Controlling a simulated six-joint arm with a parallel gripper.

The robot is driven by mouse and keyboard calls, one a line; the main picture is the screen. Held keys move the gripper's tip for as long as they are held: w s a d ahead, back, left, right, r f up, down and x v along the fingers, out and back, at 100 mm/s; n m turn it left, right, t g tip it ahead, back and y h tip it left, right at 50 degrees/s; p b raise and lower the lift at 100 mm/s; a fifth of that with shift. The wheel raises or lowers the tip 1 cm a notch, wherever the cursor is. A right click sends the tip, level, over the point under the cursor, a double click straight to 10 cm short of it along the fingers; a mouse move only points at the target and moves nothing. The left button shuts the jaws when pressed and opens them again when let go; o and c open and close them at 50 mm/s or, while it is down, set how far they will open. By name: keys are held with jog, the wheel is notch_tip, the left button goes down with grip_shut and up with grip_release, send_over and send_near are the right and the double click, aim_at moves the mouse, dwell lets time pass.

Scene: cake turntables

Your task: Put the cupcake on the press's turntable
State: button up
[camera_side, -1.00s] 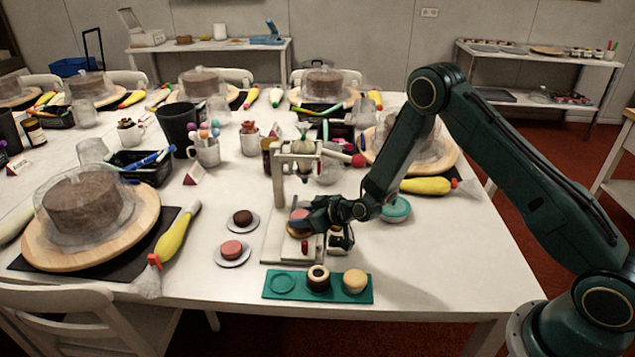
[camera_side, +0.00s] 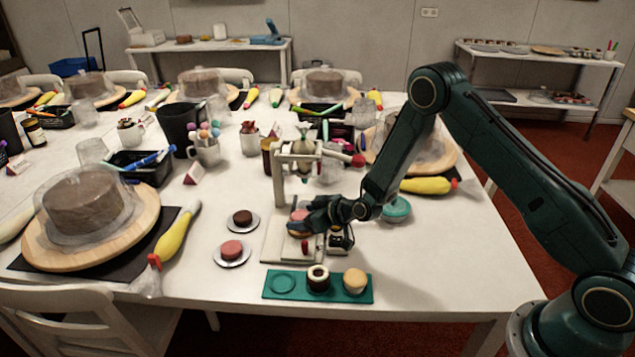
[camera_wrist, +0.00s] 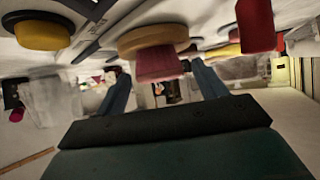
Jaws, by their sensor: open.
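The pink-topped cupcake (camera_side: 299,215) stands under the press (camera_side: 281,180), on what looks like its small turntable. In the wrist view, which looks upside down, the pink cupcake (camera_wrist: 158,65) rests against a round tan disc (camera_wrist: 152,39). My gripper (camera_side: 302,213) is at the press, its fingers partly hiding the cupcake and turntable in the side view. In the wrist view the two blue-grey fingers are apart, one on each side of the cupcake, with visible gaps. My gripper is open.
A teal tray (camera_side: 300,294) in front holds a dark cake with a white ring (camera_side: 318,277) and a tan one (camera_side: 355,281); its left slot is empty. Two small plates with round cakes stand left of the press. A teal-lidded pot (camera_side: 397,209) is right of my gripper.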

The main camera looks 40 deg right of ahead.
jog(key=v, duration=1.2)
jog(key=shift+r, duration=0.1)
dwell(0.5)
jog(key=s+a+r+n+g, duration=0.1)
jog(key=s+r+g, duration=0.1)
jog(key=s+r, duration=0.5)
jog(key=s+a+r+g, duration=0.1)
jog(key=s+a+r, duration=0.15)
jog(key=r, duration=0.75)
jog(key=s+d+r+m+g+h, duration=0.1)
jog(key=s+r, duration=0.3)
jog(key=s, duration=0.7)
jog(key=s+d+r+m+g+h, duration=0.1)
jog(key=s+d+r+m, duration=0.1)
jog(key=s, duration=0.9)
notch_tip(320, 180, up, 2)
jog(key=shift+d+r+m+g+h, duration=0.15)
jog(key=shift+d+m+g+h, duration=0.25)
jog(key=shift+d, duration=0.25)
